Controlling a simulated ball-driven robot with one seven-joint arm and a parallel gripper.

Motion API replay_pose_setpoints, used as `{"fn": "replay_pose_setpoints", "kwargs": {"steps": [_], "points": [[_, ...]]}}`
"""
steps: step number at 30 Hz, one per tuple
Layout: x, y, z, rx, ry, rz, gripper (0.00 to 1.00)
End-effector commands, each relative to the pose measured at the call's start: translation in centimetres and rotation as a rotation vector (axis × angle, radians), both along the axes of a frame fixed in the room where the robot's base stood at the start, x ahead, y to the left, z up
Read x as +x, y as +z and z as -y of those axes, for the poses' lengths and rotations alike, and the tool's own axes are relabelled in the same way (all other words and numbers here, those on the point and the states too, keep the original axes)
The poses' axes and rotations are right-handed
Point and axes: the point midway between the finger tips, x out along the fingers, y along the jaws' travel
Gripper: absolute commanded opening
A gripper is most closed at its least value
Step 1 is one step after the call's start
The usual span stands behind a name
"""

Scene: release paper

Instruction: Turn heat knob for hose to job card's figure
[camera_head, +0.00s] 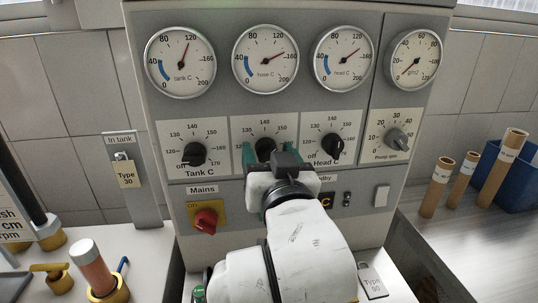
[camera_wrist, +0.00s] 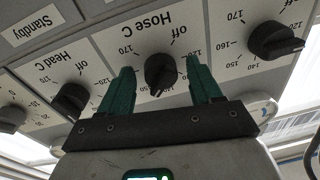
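The black hose knob (camera_wrist: 160,72) sits under the label "Hose C" in the wrist view, which shows the panel upside down. In the head view the same knob (camera_head: 265,147) is partly hidden by my gripper. My gripper (camera_wrist: 159,72) is open, with one green finger on each side of the knob. Gaps show between the fingers and the knob; I cannot tell how deep they reach. The knob's exact setting is unclear. The hose C gauge (camera_head: 265,55) has its needle between 120 and 160 or near 160. No readable job card figure for the hose shows.
The Tank C knob (camera_head: 193,154) and Head C knob (camera_head: 332,146) flank the hose knob. A red Mains switch (camera_head: 205,220) is below left. A "Type 30" tag (camera_head: 127,173) hangs left; a "Type 90" tag (camera_head: 373,282) lies below right. A sign (camera_head: 12,217) is cut off at left.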

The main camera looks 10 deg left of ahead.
Motion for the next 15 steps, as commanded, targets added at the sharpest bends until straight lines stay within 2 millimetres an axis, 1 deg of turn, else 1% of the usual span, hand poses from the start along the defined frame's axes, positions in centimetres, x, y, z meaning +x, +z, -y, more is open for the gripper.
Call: {"fn": "replay_pose_setpoints", "kwargs": {"steps": [8,11,15], "points": [[-0.2,0.0,0.0,-0.001,0.001,0.001,0.64],[-0.9,-0.1,0.3,0.0,0.001,0.002,0.64],[-3.1,-0.3,1.0,-0.001,0.001,0.004,0.64]]}}
